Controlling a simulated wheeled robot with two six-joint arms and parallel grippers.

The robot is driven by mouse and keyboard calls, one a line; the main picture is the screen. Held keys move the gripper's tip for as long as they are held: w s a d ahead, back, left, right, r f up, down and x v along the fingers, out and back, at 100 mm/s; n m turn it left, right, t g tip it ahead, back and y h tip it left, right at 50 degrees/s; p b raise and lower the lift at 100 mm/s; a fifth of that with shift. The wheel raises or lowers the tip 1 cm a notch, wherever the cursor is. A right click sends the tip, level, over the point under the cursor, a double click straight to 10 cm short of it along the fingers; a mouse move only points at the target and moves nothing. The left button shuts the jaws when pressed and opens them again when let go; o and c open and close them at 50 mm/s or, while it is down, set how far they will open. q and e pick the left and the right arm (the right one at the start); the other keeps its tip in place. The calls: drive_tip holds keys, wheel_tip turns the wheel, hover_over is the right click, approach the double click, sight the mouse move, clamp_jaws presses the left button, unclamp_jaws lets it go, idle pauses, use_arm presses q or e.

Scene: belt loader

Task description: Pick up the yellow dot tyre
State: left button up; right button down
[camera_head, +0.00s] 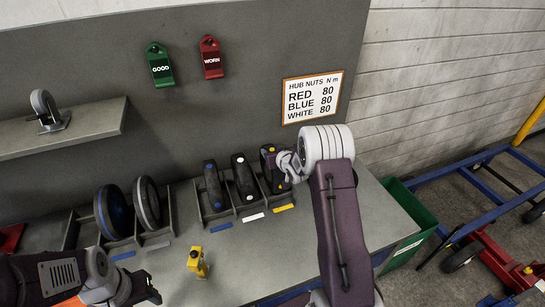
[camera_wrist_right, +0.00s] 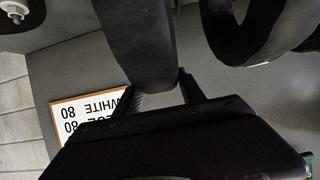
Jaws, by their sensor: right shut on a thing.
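The yellow dot tyre (camera_head: 268,163) is dark and stands edge-on at the right end of the three-slot rack, above the yellow label. My right gripper (camera_head: 287,166) is at its right side in the head view. In the right wrist view the fingers of my right gripper (camera_wrist_right: 163,88) are shut on the dark tread of the tyre (camera_wrist_right: 143,45). Whether the tyre is clear of its slot I cannot tell. My left gripper (camera_head: 148,291) is at the lower left, away from the rack; its finger gap is unclear.
The blue dot tyre (camera_head: 213,187) and white dot tyre (camera_head: 243,178) stand close to the left in the same rack. Two wheels (camera_head: 147,203) stand in another rack further left. A yellow object (camera_head: 197,262) stands on the bench front. A green bin (camera_head: 412,222) is at the right.

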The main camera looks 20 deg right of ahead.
wheel_tip(320, 180, up, 3)
drive_tip(key=shift+d+r, duration=0.1)
drive_tip(key=shift+r, duration=0.1)
drive_tip(key=s+d+r+p, duration=0.1)
drive_tip(key=s+d+r, duration=0.5)
drive_tip(key=d, duration=0.3)
drive_tip(key=shift+s+d+r, duration=0.2)
drive_tip(key=shift+s+r, duration=0.15)
drive_tip(key=shift+s, duration=0.05)
